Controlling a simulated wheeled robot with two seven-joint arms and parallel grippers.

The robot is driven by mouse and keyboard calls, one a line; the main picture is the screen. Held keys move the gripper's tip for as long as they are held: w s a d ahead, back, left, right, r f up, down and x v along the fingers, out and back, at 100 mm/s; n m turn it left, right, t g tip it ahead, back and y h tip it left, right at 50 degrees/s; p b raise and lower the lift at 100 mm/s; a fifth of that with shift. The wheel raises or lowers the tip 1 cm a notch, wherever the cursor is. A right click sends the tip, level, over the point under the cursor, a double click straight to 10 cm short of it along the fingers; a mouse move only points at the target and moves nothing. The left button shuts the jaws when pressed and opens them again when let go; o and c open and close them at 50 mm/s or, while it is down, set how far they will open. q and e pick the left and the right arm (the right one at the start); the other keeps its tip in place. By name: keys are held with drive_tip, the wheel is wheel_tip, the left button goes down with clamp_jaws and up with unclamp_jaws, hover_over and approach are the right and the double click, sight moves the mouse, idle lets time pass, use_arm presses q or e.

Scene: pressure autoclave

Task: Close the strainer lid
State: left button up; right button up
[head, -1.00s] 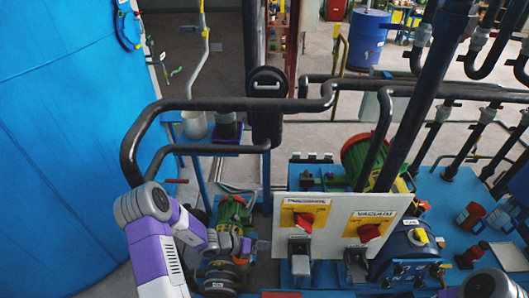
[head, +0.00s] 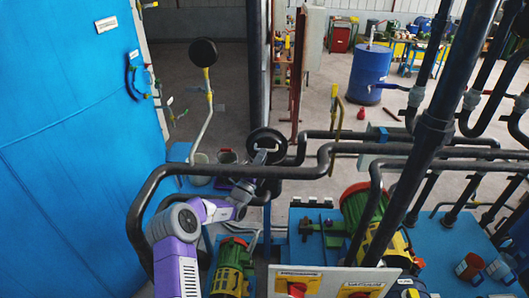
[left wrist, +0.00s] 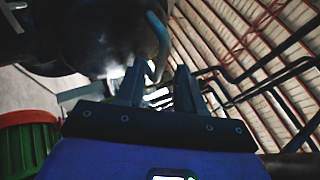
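The strainer lid (head: 266,139) is a dark round disc on the black pipework, near the middle of the head view. In the left wrist view, a large dark rounded body (left wrist: 95,35), apparently the lid, fills the upper left, with a curved grey-blue handle bar (left wrist: 159,42) on it. My left gripper (head: 262,158) is at the lid's lower front. In the left wrist view its two fingers (left wrist: 158,88) are apart, and the bar's lower end lies near the gap between their tips. I cannot tell whether they touch it. My right gripper is not in view.
Black pipes (head: 160,178) loop around my left arm and run to the right. A big blue vessel (head: 65,130) stands at left. Pump machinery (head: 365,225) and a control panel (head: 330,283) fill the lower right. A blue drum (head: 370,75) stands on open floor behind.

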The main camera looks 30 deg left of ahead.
use_arm(q)
drive_tip(key=shift+x, duration=1)
clamp_jaws()
